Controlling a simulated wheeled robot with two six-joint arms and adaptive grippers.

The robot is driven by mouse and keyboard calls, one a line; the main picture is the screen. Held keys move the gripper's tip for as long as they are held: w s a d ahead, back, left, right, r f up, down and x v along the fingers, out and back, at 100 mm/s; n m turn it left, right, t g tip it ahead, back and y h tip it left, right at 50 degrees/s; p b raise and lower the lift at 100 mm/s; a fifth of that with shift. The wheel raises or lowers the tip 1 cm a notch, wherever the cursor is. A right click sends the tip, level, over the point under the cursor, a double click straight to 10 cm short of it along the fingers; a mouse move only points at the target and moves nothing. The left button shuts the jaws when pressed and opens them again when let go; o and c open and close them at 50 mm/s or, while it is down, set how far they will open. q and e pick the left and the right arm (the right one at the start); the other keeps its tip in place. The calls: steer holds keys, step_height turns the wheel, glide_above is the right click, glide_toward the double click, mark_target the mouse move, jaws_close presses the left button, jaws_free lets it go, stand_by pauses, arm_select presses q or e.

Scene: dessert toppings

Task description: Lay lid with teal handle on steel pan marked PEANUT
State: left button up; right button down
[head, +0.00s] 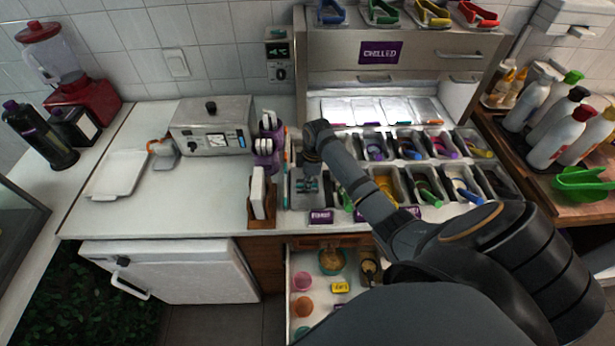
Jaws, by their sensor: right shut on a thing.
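My right arm reaches in from the right, and its gripper (308,184) points down over the front-left steel pan (300,202) of the topping rail. The gripper is shut on a small teal handle, which shows only in part between the fingers. The lid under it is mostly hidden, and I cannot tell whether it rests on the pan rim or hangs just above it. A purple label (320,217) is on the rail front near this pan; its lettering is too small to read for sure. My left gripper is not in view.
Several open pans with coloured-handled utensils (463,188) fill the rail to the right. A wooden holder (260,209) stands close on the left. An open drawer (296,310) with small bowls is below. The white counter (140,215) farther left has free room.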

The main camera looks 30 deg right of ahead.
steer(key=shift+p, duration=0.45)
steer(key=c, duration=1.3)
jaws_free()
steer(key=c, duration=0.4)
